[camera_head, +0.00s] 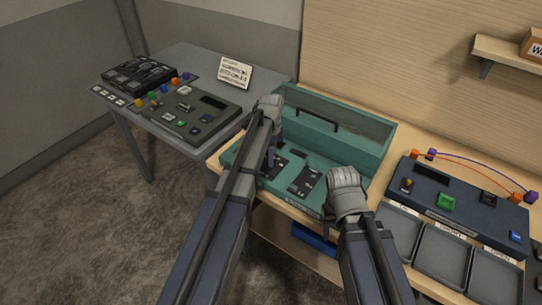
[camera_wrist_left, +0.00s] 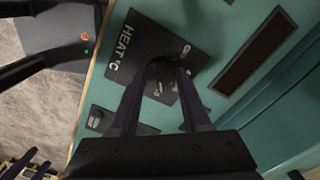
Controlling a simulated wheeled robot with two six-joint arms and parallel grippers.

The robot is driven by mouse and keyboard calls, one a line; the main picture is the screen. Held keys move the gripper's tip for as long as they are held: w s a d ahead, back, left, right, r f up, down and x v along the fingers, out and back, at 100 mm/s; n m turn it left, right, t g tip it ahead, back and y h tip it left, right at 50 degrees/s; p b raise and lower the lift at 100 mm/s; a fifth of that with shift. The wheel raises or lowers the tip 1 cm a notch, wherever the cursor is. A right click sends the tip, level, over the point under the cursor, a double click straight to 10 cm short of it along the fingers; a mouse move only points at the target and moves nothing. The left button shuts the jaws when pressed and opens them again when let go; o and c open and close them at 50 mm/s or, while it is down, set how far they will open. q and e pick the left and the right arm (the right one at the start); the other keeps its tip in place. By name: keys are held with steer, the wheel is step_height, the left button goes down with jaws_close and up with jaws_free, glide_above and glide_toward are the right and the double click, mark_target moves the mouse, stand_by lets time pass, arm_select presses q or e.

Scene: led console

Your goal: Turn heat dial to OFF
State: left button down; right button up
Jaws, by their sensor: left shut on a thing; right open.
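The heat dial (camera_wrist_left: 160,74) is a dark round knob on a black plate (camera_wrist_left: 140,42) marked "HEAT °C" in the left wrist view. My left gripper (camera_wrist_left: 158,82) is shut on the dial, one finger at each side. The fingers hide much of the dial, so I cannot read its setting; small white marks show around it. In the head view, my left gripper (camera_head: 270,158) reaches down onto the left part of the teal console (camera_head: 330,120), where my arm partly covers the plate. My right gripper (camera_head: 345,187) is open over the console's front right corner; its fingertips are hard to make out.
A black switch panel (camera_head: 304,180) lies on the console between my grippers. A dark blue console (camera_head: 465,205) with cables and several grey trays (camera_head: 442,255) are at the right. A grey table (camera_head: 215,65) with other control boxes stands at the left.

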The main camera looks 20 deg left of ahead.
arm_select(q)
steer(key=n, duration=1.2)
steer(key=shift+n, duration=0.4)
steer(key=n, duration=1.1)
steer(key=shift+n, duration=0.4)
steer(key=shift+c, duration=1.8)
jaws_free()
